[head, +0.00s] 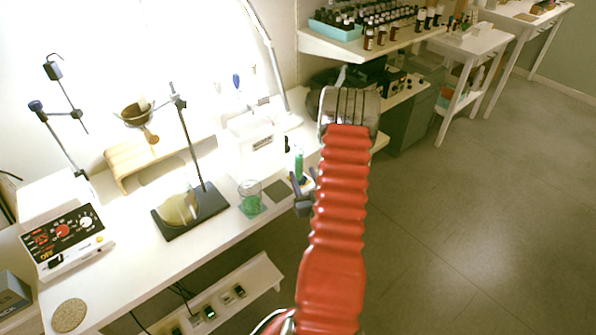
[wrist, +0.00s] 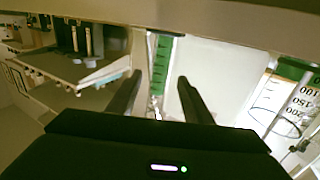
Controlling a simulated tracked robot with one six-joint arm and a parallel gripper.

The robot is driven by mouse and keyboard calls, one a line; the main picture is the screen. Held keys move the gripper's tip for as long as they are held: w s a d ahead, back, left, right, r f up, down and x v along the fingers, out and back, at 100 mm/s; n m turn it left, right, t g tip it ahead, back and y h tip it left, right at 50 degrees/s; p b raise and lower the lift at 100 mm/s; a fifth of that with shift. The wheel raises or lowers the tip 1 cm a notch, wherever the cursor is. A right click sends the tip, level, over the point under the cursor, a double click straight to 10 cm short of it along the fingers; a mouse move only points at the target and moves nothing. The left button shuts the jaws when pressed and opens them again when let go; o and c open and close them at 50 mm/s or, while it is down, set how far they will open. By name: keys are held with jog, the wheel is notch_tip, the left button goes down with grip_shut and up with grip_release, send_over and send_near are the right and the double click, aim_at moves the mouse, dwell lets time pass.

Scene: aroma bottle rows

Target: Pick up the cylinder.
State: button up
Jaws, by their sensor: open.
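The cylinder (head: 299,163) is a slim upright vessel with green contents, standing near the front edge of the white bench in the head view. In the wrist view the cylinder (wrist: 164,62) shows as a green, marked strip between the two dark fingers, toward their far ends. My gripper (head: 304,185) is at the bench edge, just in front of the cylinder. In the wrist view my gripper (wrist: 160,82) has its fingers spread, with a gap on each side of the cylinder. The cylinder's lower part is partly hidden by the gripper in the head view.
A glass beaker (head: 250,190) with green contents stands left of the cylinder; a marked beaker (wrist: 292,98) is at right in the wrist view. A flask stand (head: 190,160) and a hotplate (head: 65,235) are farther left. A shelf of bottles (head: 330,45) is behind. Open floor lies right.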

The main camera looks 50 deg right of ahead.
aim_at(300, 168)
jog(key=shift+w+d, duration=0.25)
jog(key=shift+w, duration=0.1)
jog(key=shift+x, duration=2.55)
jog(key=shift+r, duration=0.15)
grip_shut()
